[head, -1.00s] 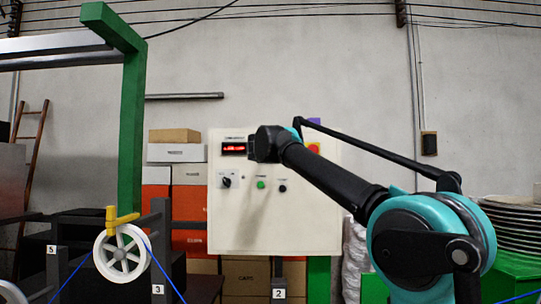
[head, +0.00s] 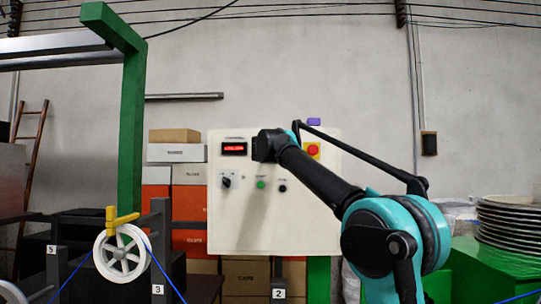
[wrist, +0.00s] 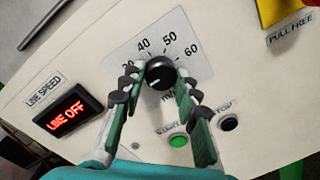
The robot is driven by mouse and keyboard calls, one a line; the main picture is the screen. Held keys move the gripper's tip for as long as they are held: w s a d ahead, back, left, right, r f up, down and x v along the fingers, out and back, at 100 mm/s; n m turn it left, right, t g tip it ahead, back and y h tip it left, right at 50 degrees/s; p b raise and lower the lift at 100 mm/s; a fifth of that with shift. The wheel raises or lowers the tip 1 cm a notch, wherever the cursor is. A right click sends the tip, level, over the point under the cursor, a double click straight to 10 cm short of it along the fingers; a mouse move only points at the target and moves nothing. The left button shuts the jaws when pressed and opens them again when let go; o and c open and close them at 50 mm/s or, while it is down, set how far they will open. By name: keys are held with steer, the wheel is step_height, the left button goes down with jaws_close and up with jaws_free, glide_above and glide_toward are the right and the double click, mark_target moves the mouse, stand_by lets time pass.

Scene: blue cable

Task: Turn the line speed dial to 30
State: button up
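The line speed dial (wrist: 160,73) is a round black knob on a white scale plate in the wrist view. A pale mark shows on its lower left. Numbers 40, 50 and 60 are readable; a number at the left is partly hidden by a finger. My gripper (wrist: 156,86) is open, with one finger on each side of the knob; I cannot tell whether they touch it. The red display (wrist: 67,117) reads "LINE OFF"; it also shows in the head view (head: 234,149). In the head view my gripper (head: 258,147) hides the dial.
A white wheel with blue cable (head: 121,254) stands at left.

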steer(key=c, duration=0.5)
steer(key=shift+m, duration=0.4)
steer(key=shift+r+m, duration=0.15)
steer(key=shift+m, duration=3.75)
steer(key=shift+g, duration=0.3)
steer(key=o, duration=1.2)
steer(key=shift+s, duration=0.1)
